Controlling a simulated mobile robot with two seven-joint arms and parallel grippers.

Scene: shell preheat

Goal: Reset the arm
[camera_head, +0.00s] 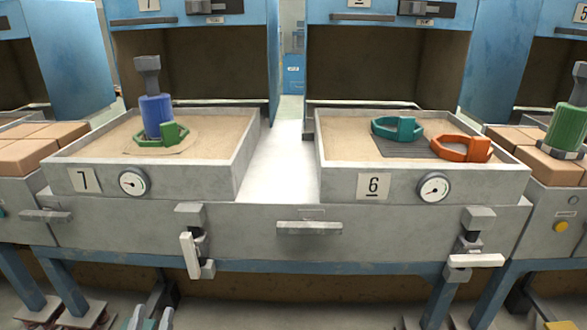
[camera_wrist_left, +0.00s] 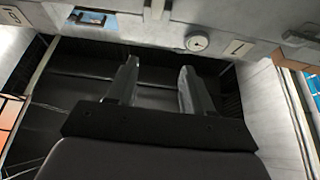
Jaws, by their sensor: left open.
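My left gripper (camera_wrist_left: 158,66) is open and empty in the left wrist view, its two dark fingers apart. A grey front with a round gauge (camera_wrist_left: 196,43) lies beyond the fingertips, and nothing is between them. In the head view, two small pale prongs at the bottom edge, left of centre, may be its tips; this is hard to tell. My right gripper is not in view.
Sand trays 7 (camera_head: 69,182) and 6 (camera_head: 330,186) stand on a grey bench. A blue cylinder (camera_head: 157,116) and green ring (camera_head: 174,134) are on tray 7; teal (camera_head: 398,131) and orange (camera_head: 461,150) rings on tray 6. A pale gap separates the trays.

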